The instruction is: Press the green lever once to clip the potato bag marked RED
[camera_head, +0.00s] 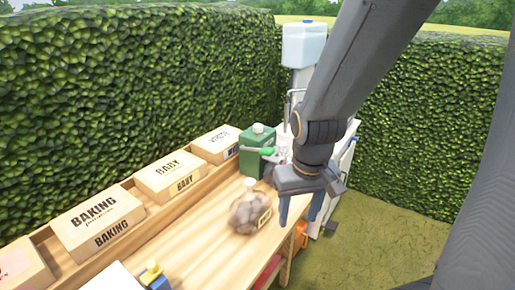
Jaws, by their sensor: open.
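A net-like bag of potatoes (246,212) stands on the wooden bench with its white neck up. It carries a yellow label (264,217) whose word is too small to read. Behind it stands a dark green machine (252,158) with a white knob on top. My gripper (300,218) points down, open and empty, to the right of the bag, near the bench's right edge. My wrist is close to the lever's right side in the picture; their distance in depth is hard to tell.
Cartons marked BAKING (98,222), BABY (172,176) and one that seems to read WHITE (216,144) line the bench's (190,250) back. A blue and yellow object (153,275) sits in front. A white dispenser (305,46) stands behind my arm. Hedges enclose the place.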

